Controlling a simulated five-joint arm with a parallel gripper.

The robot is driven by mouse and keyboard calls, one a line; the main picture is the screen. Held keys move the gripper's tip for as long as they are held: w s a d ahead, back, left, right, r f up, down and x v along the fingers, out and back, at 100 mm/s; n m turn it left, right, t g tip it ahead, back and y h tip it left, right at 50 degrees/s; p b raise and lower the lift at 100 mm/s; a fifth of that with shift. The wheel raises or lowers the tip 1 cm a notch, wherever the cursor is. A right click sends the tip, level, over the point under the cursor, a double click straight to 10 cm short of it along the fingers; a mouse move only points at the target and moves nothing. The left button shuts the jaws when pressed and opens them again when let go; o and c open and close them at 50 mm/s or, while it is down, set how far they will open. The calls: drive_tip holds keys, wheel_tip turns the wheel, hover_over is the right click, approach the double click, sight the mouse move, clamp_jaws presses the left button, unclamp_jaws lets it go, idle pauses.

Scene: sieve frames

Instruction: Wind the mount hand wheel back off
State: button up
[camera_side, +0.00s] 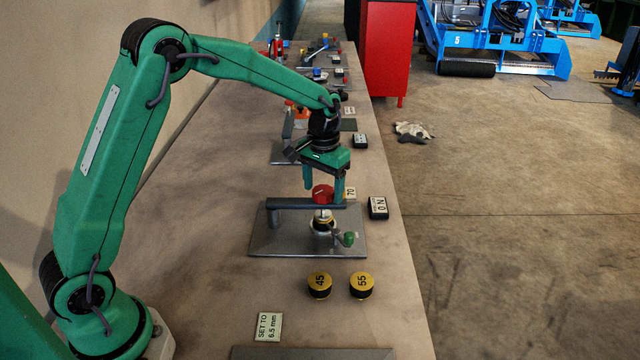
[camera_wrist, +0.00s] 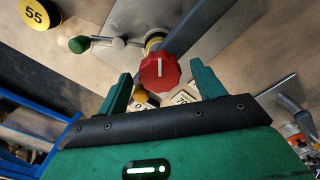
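The red hand wheel (camera_side: 323,192) sits on top of the grey bar (camera_side: 290,204) of the mount, which stands on a grey metal plate (camera_side: 272,241). It shows in the wrist view (camera_wrist: 160,72) with a white line on its top. My gripper (camera_side: 323,194) is over the mount, pointing down, with one finger on each side of the wheel. In the wrist view my gripper's fingers (camera_wrist: 160,70) are spread, with a gap between each finger and the wheel. A white and gold part (camera_side: 323,223) is under the bar, below the wheel.
A crank with a green knob (camera_side: 348,239) is at the plate's right. Black and gold pucks 45 (camera_side: 319,285) and 55 (camera_side: 362,285) stand in front. A display reading 0 N (camera_side: 378,207) is to the right. A sign says SET TO 6.5 mm (camera_side: 268,327). Other fixtures stand behind.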

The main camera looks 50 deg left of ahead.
sight(323, 190)
drive_tip(key=shift+r, duration=3.9)
drive_tip(key=m, duration=0.5)
drive_tip(key=shift+f, duration=0.1)
drive_tip(key=m, duration=0.5)
drive_tip(key=shift+f, duration=0.15)
drive_tip(key=shift+f, duration=3.8)
drive_tip(key=shift+c, duration=0.5)
